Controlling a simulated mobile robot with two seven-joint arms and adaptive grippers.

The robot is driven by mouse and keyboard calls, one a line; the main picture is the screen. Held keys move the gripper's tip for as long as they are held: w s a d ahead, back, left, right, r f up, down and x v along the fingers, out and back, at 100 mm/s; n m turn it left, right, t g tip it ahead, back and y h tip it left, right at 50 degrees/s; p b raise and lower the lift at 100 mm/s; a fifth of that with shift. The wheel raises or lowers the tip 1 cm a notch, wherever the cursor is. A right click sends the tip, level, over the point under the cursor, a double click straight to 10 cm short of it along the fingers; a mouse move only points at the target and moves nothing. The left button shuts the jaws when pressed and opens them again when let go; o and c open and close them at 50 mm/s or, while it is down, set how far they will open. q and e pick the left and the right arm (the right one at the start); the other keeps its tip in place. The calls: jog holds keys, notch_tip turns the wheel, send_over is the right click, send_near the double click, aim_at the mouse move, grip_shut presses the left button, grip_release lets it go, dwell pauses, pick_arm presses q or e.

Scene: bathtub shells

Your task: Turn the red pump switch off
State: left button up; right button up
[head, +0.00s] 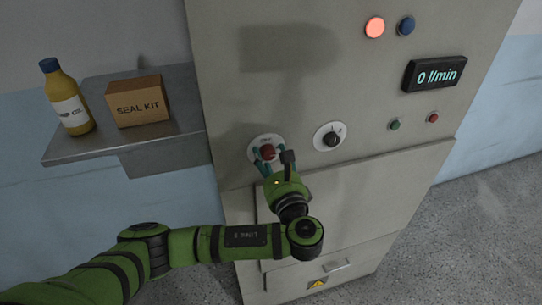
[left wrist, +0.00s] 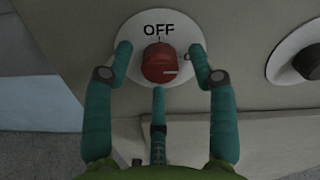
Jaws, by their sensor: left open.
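The red pump switch (head: 269,151) is a round knob on a white dial plate on the grey cabinet front. In the left wrist view the red knob (left wrist: 157,62) sits below the word OFF and a short tick at the top of the plate. A pale line on the knob points right, away from OFF. My left gripper (head: 268,160) is open in front of the switch. In the left wrist view its teal fingers (left wrist: 160,62) stand left and right of the knob, with a third below, and gaps show between them and the knob. My right gripper is not in view.
A black knob (head: 331,138) on a white plate is close to the right of the switch. Further right are small green (head: 394,125) and red (head: 433,118) buttons. The display (head: 436,74) reads 0 l/min. A shelf (head: 165,140) at the left holds a bottle and a box.

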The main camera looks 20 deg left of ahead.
pick_arm(q)
jog(key=c, duration=1.1)
jog(key=shift+c, duration=0.2)
jog(key=shift+n, duration=0.3)
jog(key=n+b, duration=0.2)
jog(key=n, duration=0.1)
jog(key=shift+f, duration=0.2)
jog(key=n+b, duration=0.3)
jog(key=n, duration=0.2)
jog(key=n+b, duration=0.5)
jog(key=shift+r+n+b, duration=0.2)
jog(key=shift+n+b, duration=1.5)
jog(key=shift+n, duration=0.5)
